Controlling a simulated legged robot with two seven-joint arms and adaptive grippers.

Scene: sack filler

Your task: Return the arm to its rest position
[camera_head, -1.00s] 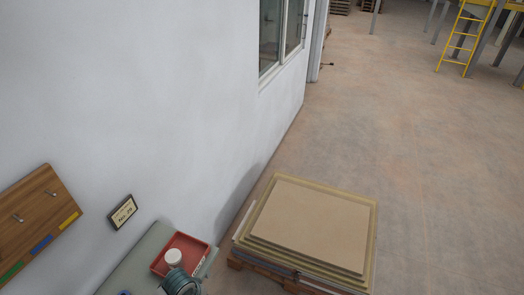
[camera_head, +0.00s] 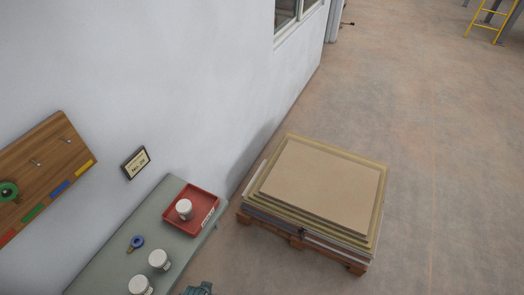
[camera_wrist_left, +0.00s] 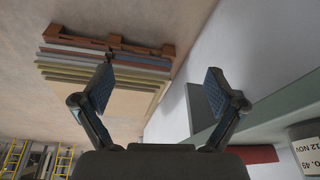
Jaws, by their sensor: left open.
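My left gripper (camera_wrist_left: 160,92) shows in the left wrist view with its two fingers spread wide and nothing between them. A small teal-grey piece, probably of my own arm, shows at the bottom edge of the head view, right of the bench; the rest of the arm is out of frame. My right gripper is in neither view. The green-grey bench (camera_head: 112,258) holds a red tray (camera_head: 208,222) with one white jar (camera_head: 184,209) standing in it. Two more white jars (camera_head: 159,260) (camera_head: 140,285) and a blue ring-shaped item (camera_head: 136,243) are on the bench outside the tray.
A pallet of stacked boards (camera_head: 320,185) stands right of the bench. A wooden board (camera_head: 40,165) with hooks, colored labels and a hanging green ring is on the white wall, near a small sign (camera_head: 135,162). Open floor (camera_head: 430,150) lies to the right.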

